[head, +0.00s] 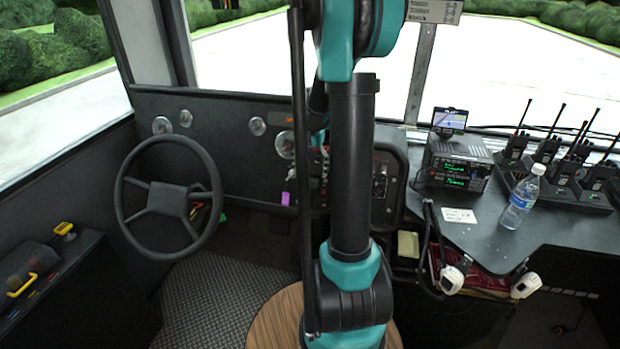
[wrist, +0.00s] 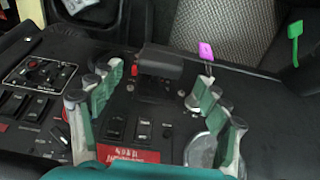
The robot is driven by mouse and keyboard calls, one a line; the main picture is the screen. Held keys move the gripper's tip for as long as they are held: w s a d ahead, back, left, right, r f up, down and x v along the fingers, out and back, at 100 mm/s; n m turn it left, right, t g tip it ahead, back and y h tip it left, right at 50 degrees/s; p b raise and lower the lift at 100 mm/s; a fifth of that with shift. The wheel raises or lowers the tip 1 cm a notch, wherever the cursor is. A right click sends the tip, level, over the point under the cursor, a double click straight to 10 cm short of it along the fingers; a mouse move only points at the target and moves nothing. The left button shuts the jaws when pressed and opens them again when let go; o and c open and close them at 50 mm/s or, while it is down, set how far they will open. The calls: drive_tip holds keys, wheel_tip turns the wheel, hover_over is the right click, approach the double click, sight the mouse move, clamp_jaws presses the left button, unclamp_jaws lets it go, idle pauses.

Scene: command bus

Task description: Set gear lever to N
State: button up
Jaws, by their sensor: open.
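A thin lever with a purple tab-like knob (wrist: 205,49) stands at the dash edge in the wrist view; it looks like the gear lever, but no position letters are readable. The same purple knob shows left of my arm in the head view (head: 285,198). My gripper (wrist: 155,82) is open and empty above the switch panel. Its two green-padded fingers are spread, and the purple knob lies beyond the right fingertip, apart from it. In the head view my gripper is hidden behind my arm.
A green handle (wrist: 295,30) stands farther right in the wrist view. A dark block (wrist: 160,64) rises from the panel between the fingers. The steering wheel (head: 170,200) is left; a water bottle (head: 520,197) and radios stand on the right shelf.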

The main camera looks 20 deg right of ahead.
wheel_tip(320, 180, up, 8)
drive_tip(key=shift+f, duration=0.15)
idle(0.5)
